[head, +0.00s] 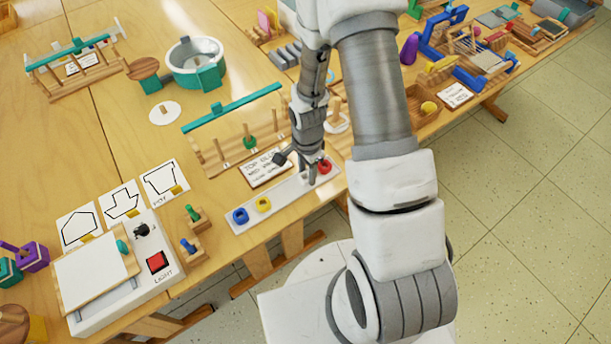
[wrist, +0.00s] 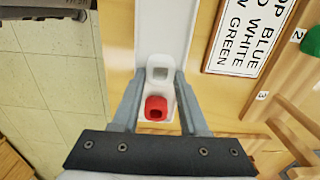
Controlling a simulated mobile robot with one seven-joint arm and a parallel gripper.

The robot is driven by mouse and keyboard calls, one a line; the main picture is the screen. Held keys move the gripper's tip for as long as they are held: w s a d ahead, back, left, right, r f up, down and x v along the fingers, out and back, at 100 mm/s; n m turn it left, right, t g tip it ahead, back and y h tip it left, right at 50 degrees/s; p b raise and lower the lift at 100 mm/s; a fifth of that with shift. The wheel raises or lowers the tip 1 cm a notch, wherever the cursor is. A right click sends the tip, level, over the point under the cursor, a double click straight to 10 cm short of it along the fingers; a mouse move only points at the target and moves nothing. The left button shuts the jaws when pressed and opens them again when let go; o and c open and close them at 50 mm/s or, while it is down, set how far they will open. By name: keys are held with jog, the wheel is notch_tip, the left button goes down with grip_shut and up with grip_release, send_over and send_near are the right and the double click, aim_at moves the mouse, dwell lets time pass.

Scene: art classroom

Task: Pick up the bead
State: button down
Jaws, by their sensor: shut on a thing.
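The wrist view shows a white bead (wrist: 160,71) with a square opening between my fingertips, and my gripper (wrist: 160,78) is shut on it. In the head view my gripper (head: 311,178) points down at the white tray (head: 285,202), and its fingers mostly hide the white bead. A red bead (head: 324,166) sits just right of the fingers; it also shows in the wrist view (wrist: 156,108), between the fingers but behind the tips. A yellow bead (head: 263,204) and a blue bead (head: 240,216) lie in the tray's left part. I cannot tell whether the white bead touches the tray.
A card (head: 265,168) reading top blue, mid white, low green lies behind the tray. Behind it stands a peg rack (head: 230,157) with a green bead (head: 250,142) and a teal bar (head: 232,107). A light box (head: 115,270) stands left.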

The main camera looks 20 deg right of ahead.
jog(key=shift+r, duration=0.1)
jog(key=shift+r, duration=0.55)
jog(key=r, duration=0.3)
jog(key=shift+s+d+r, duration=0.1)
jog(key=shift+d+r, duration=0.05)
jog(key=shift+d, duration=0.05)
jog(key=s+d+r+p, duration=0.1)
jog(key=s+d+r, duration=0.5)
jog(key=d, duration=0.3)
jog(key=shift+d+r, duration=0.2)
jog(key=shift+r, duration=0.05)
